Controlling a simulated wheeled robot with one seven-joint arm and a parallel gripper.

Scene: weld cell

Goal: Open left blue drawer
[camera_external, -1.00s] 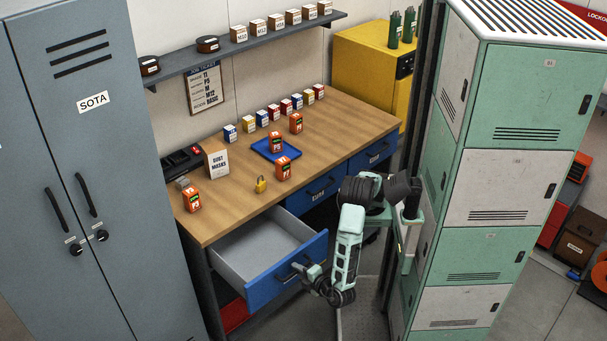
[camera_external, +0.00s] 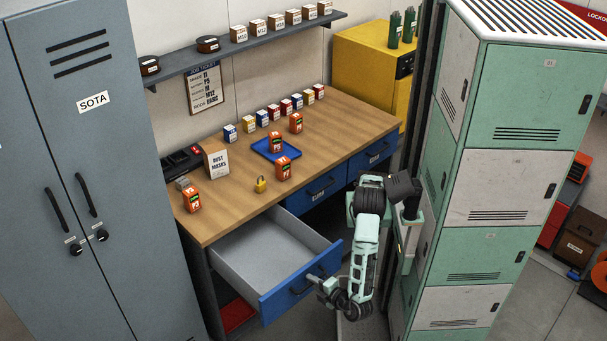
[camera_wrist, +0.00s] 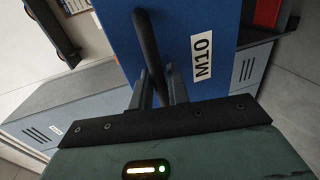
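The left blue drawer (camera_external: 303,290) is pulled well out of the wooden bench, and its grey inside (camera_external: 262,254) looks empty. Its blue front shows in the wrist view (camera_wrist: 193,40) with a white label (camera_wrist: 202,57) and a dark bar handle (camera_wrist: 150,45). My gripper (camera_external: 318,284) is at the drawer's front, by the handle. In the wrist view my gripper's two fingers (camera_wrist: 160,88) stand on either side of the handle's lower end. The handle sits between them, but whether they press on it is hard to tell.
The wooden bench top (camera_external: 330,130) holds orange boxes, a yellow padlock (camera_external: 261,184) and a blue tray (camera_external: 262,152). Two other blue drawers (camera_external: 322,187) are shut. The green and white lockers (camera_external: 485,185) stand close to my arm on the right; a grey cabinet (camera_external: 90,150) stands left.

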